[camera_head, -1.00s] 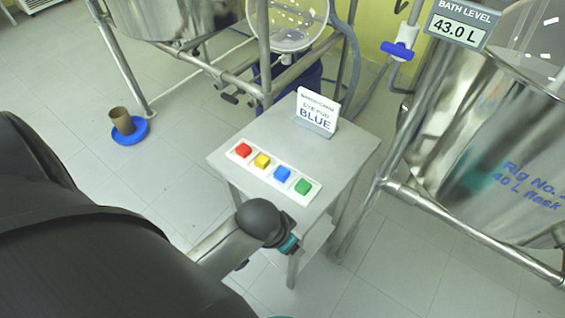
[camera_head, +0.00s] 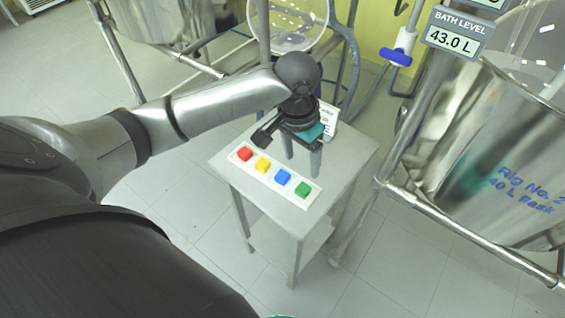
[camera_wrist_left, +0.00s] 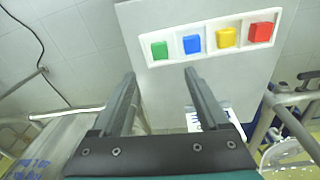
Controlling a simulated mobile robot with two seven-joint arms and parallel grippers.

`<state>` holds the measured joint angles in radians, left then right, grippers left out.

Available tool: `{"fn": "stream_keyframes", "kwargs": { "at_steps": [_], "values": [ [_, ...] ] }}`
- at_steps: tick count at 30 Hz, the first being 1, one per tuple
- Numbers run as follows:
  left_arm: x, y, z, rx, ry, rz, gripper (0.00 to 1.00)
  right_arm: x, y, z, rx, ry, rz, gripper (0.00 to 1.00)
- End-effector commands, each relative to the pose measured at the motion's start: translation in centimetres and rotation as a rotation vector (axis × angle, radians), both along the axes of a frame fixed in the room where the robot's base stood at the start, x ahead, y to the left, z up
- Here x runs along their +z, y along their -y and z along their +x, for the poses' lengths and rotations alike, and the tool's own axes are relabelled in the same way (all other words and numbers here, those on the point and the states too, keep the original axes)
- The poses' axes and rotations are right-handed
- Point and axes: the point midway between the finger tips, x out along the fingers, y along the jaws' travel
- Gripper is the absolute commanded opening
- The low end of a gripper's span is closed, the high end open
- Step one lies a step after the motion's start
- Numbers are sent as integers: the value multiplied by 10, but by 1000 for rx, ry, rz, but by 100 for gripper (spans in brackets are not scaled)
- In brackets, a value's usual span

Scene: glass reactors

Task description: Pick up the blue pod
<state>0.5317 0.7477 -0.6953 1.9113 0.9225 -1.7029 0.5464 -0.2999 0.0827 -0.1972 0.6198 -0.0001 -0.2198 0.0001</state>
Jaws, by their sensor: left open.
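The blue pod (camera_head: 282,177) sits in a white tray (camera_head: 317,192) on a small metal table, between the yellow pod (camera_head: 262,165) and the green pod (camera_head: 303,189). The red pod (camera_head: 245,153) is at the tray's left end. My left gripper (camera_head: 290,150) is open and empty above the table, behind the tray in the head view. In the left wrist view the blue pod (camera_wrist_left: 192,44) lies ahead of the fingertips of the gripper (camera_wrist_left: 160,73), close to the line of the right-hand finger. My right gripper does not show.
The table (camera_head: 345,165) has a bare top around the tray. A sign (camera_head: 328,115) stands at its back, mostly hidden by my left gripper. A large steel vessel (camera_head: 490,150) with pipe framing stands on the right. More framing and a vessel stand behind.

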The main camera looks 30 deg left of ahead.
Motion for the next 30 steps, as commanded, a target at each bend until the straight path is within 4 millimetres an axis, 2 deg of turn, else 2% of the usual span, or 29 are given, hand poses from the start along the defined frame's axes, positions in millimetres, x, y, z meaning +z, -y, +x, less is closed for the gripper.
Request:
{"fn": "stream_keyframes", "kwargs": {
  "at_steps": [1,6,11,14,21,24,30],
  "values": [
    [12,-14,7,33,-9,23,78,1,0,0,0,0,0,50],
    [37,-42,14,123,-53,55,78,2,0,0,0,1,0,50],
    [40,-51,15,157,-72,63,78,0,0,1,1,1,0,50],
    [26,-52,14,160,-78,64,78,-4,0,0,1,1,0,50],
    [-26,-51,14,159,-76,62,78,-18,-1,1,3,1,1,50],
    [-43,-52,15,158,-74,63,78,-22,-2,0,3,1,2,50],
    [-57,-52,15,157,-72,62,78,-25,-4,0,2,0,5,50]
  ]
}}
